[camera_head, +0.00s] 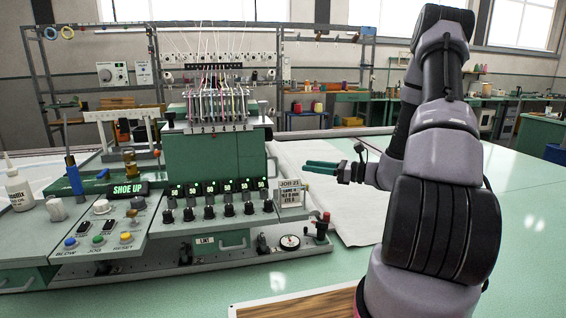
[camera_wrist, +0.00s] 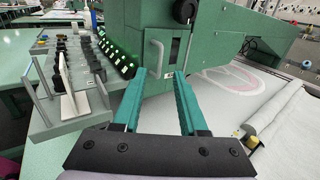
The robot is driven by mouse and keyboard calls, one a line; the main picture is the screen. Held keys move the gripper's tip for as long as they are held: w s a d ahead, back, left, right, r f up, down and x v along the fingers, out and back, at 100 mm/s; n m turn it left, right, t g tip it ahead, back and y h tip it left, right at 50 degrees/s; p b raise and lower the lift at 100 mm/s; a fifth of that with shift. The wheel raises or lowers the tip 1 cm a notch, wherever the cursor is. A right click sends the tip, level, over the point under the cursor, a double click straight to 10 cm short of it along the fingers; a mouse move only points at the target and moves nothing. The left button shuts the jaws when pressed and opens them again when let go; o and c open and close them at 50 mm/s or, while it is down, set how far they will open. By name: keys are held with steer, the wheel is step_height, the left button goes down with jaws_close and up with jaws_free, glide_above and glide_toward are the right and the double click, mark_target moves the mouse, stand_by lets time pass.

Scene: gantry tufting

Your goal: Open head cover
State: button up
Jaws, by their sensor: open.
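The green tufting head (camera_head: 215,155) stands at the middle left, with its flat front cover appearing closed. A pale bar handle (camera_head: 272,166) shows at the head's right side. In the wrist view a pale upright handle (camera_wrist: 154,54) is on the green face (camera_wrist: 132,18) just beyond my fingers. My gripper (camera_head: 318,167) is to the right of the head, with its teal fingers pointing left toward it. In the wrist view my gripper (camera_wrist: 160,76) is open and empty, its fingers either side of the handle's line. No contact with the handle is visible.
Below the head is a row of dark knobs (camera_head: 220,212) with lit green displays. A control panel with a "SHOE UP" display (camera_head: 127,189) is at left. White cloth (camera_head: 335,205) covers the bed right of the head. A pale roll (camera_wrist: 275,115) lies at right in the wrist view.

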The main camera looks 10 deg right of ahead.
steer(key=x, duration=1)
steer(key=shift+w+a, duration=0.25)
steer(key=shift+w, duration=0.05)
steer(key=shift+c, duration=0.4)
jaws_close()
stand_by(0.6)
